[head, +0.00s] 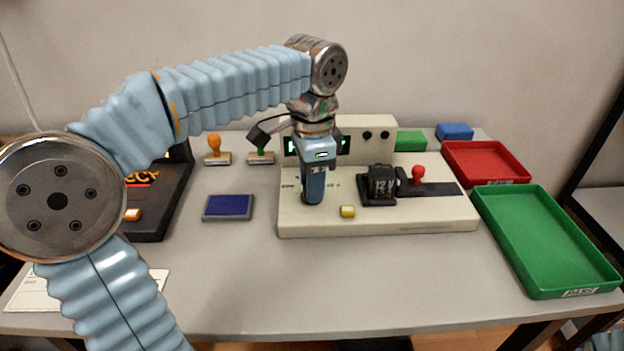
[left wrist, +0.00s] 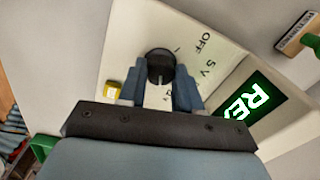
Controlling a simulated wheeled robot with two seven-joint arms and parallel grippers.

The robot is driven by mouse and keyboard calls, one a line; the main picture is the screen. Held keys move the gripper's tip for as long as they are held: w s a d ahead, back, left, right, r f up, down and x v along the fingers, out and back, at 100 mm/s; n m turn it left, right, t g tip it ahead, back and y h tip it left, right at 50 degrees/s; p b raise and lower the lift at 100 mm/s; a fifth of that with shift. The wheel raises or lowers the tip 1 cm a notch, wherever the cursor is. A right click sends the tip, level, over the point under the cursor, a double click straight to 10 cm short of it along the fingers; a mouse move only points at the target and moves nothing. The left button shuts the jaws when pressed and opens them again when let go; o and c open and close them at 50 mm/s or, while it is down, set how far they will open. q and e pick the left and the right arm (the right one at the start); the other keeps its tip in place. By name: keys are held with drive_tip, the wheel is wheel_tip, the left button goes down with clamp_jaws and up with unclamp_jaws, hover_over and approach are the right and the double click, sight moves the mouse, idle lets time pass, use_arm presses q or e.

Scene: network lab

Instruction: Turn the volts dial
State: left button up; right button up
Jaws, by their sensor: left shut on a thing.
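The volts dial (left wrist: 160,62) is a round black knob on the cream panel of the test unit (head: 430,220). In the left wrist view it sits between my left gripper's two blue fingers (left wrist: 160,88), which are shut on it. Printed marks "OFF" and "5 V" (left wrist: 206,58) lie beside the dial, with other marks partly hidden by a finger. In the head view my left gripper (head: 313,198) points straight down onto the left part of the panel and hides the dial. My right gripper is not in view.
The unit also bears a yellow button (head: 347,211), a black "12" block (head: 380,187), a red-knobbed lever (head: 418,174) and a green-lit display (left wrist: 250,108). Stamps (head: 214,152) and a blue pad (head: 229,206) are left; red (head: 485,163) and green (head: 545,242) trays are right.

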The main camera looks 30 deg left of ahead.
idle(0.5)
use_arm(q)
drive_tip(key=o, duration=1)
drive_tip(key=shift+o, duration=0.2)
wheel_tip(320, 180, up, 14)
drive_tip(key=shift+s, duration=0.15)
drive_tip(key=shift+d+f, duration=0.1)
